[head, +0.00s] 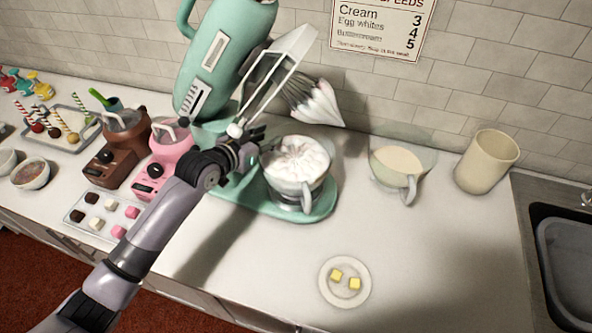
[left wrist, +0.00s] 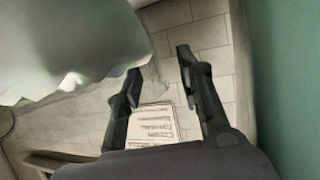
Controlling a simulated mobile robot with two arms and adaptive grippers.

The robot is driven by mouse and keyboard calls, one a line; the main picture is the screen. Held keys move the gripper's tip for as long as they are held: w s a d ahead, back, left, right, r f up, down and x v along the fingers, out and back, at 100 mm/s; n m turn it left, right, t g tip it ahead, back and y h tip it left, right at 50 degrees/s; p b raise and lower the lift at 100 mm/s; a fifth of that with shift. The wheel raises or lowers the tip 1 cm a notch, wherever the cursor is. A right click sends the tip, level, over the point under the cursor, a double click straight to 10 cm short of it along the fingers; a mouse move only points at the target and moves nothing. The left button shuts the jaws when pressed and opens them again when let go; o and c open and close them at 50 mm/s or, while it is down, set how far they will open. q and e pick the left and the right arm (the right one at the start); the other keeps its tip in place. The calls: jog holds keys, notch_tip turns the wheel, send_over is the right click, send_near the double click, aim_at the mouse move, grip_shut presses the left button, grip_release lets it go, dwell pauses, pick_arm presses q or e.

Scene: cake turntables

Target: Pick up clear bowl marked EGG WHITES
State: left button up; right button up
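No bowl with a readable EGG WHITES label shows. A bowl of whipped white stuff (head: 297,165) with a handle sits on the base of the mint-green stand mixer (head: 222,62). A clear bowl with a handle (head: 397,165), holding pale cream liquid, stands to its right on the counter. My left gripper (head: 252,143) is by the left rim of the mixer bowl, in front of the mixer column; I cannot tell whether it touches. In the left wrist view its two fingers (left wrist: 160,85) are apart, with nothing clearly between them. My right gripper is out of view.
The mixer's raised whisk (head: 315,102) hangs above the bowl. A cream-coloured canister (head: 487,161) and a sink (head: 570,260) are at the right. A small plate (head: 345,299) with two butter pieces lies in front. The counter between is clear.

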pick_arm(q)
grip_shut()
dwell(0.4)
jog(key=shift+a, duration=0.1)
dwell(0.5)
jog(key=shift+r, duration=0.1)
